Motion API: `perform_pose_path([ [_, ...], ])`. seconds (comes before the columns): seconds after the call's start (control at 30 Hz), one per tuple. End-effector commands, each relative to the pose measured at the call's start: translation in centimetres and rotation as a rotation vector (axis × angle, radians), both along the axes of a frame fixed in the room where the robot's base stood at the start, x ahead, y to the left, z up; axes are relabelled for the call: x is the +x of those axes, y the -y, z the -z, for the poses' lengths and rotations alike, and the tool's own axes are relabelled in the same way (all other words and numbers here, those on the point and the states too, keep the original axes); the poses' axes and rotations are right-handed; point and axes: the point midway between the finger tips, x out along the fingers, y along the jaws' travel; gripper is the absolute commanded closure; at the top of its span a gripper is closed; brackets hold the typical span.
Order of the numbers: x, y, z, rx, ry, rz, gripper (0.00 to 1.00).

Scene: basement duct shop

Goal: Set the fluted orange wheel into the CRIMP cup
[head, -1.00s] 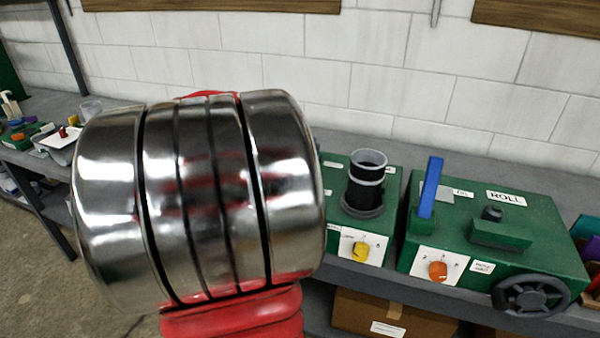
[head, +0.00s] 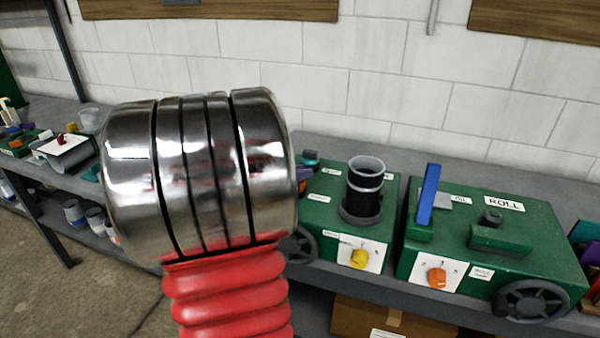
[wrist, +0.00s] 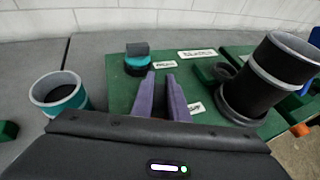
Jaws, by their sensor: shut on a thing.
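My gripper (wrist: 160,78) shows in the wrist view as two purple fingers close together, over the green machine. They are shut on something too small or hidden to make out. In the head view my shiny arm hides most of the gripper. I cannot pick out a fluted orange wheel in either view. A black cup (head: 364,190) with a pale rim stands upright on the middle green machine (head: 385,220). In the wrist view the black cup (wrist: 265,80) is right of the fingers. The small labels are unreadable, so I cannot confirm which cup is CRIMP.
A teal, dark-topped piece (wrist: 138,62) sits just beyond the fingertips. A teal cup with a pale rim (wrist: 58,95) stands at left. The ROLL machine (head: 540,225) with blue lever (head: 427,195), orange dial (head: 437,277) and handwheel (head: 531,302) is at right.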

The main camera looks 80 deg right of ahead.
Motion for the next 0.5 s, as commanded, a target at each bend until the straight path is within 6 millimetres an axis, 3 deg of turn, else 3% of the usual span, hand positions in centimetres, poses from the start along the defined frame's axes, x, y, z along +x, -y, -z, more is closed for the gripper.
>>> perform_pose_path([
  [0.43, 0.00, 0.01, 0.39, -0.001, 0.000, 0.000, 1.00],
  [0.47, 0.00, 0.01, 0.37, -0.001, 0.000, 0.000, 0.84],
  [0.5, 0.00, 0.01, 0.36, -0.002, 0.001, 0.001, 0.81],
])
